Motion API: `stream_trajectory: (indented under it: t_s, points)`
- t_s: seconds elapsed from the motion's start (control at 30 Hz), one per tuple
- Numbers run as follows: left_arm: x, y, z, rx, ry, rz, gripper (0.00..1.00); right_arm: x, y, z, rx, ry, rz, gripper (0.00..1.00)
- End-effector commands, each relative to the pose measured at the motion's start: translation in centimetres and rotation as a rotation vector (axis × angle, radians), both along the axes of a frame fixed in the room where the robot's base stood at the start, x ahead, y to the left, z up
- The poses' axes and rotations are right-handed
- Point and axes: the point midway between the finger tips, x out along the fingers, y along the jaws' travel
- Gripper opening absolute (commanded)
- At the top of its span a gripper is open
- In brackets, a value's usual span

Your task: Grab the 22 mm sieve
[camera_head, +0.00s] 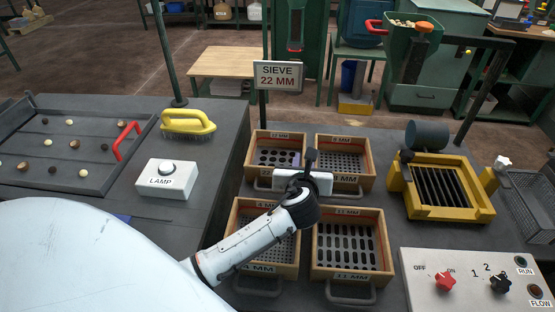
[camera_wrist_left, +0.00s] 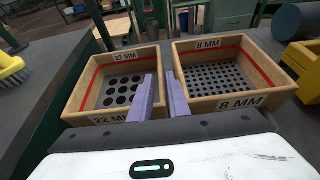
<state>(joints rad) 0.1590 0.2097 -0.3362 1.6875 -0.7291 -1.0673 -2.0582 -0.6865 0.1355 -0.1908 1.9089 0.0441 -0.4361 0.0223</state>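The 22 mm sieve (camera_head: 251,152) is a wooden tray with a red inner line and a plate of large round holes, at the back left of the group of sieves. It also shows at left in the left wrist view (camera_wrist_left: 95,72), with its "22 MM" labels readable. My left gripper (camera_head: 312,160) is over the sieves, around the border between the 22 mm and 8 mm ones. Its lilac fingers (camera_wrist_left: 162,75) are a narrow gap apart with nothing between them. They hide the right side of the 22 mm sieve in the wrist view. My right gripper is not in view.
The 8 mm sieve (camera_head: 370,160) stands right beside it; an 11 mm sieve (camera_head: 387,268) and another sieve (camera_head: 232,215) are in front. A sign (camera_head: 279,76) reads "SIEVE 22 MM". A lamp box (camera_head: 167,180) and yellow brush (camera_head: 188,122) are left, a yellow frame (camera_head: 440,208) right.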

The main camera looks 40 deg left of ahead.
Motion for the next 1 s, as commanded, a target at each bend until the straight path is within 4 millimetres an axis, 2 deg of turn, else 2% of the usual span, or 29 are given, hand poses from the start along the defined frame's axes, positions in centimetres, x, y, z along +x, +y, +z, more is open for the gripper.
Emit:
stream_trajectory:
  t_s: [0.2, 0.33, 0.6, 0.7, 1.0]
  points:
    - [2.7, 1.5, -1.0, 0.001, 0.0, 0.002, 0.16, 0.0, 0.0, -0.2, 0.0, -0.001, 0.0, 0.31]
    - [3.7, 2.2, -1.5, 0.0, 0.0, 0.0, 0.16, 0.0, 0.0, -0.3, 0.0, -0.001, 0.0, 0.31]
    - [4.0, 2.3, -1.6, -0.001, 0.0, -0.002, 0.16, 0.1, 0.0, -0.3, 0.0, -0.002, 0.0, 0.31]
    - [4.0, 2.3, -1.6, 0.0, 0.0, -0.001, 0.0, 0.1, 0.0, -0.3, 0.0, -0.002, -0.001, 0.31]
    - [4.0, 2.3, -1.4, 0.002, -0.002, -0.002, 0.0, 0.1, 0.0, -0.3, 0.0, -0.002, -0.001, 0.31]
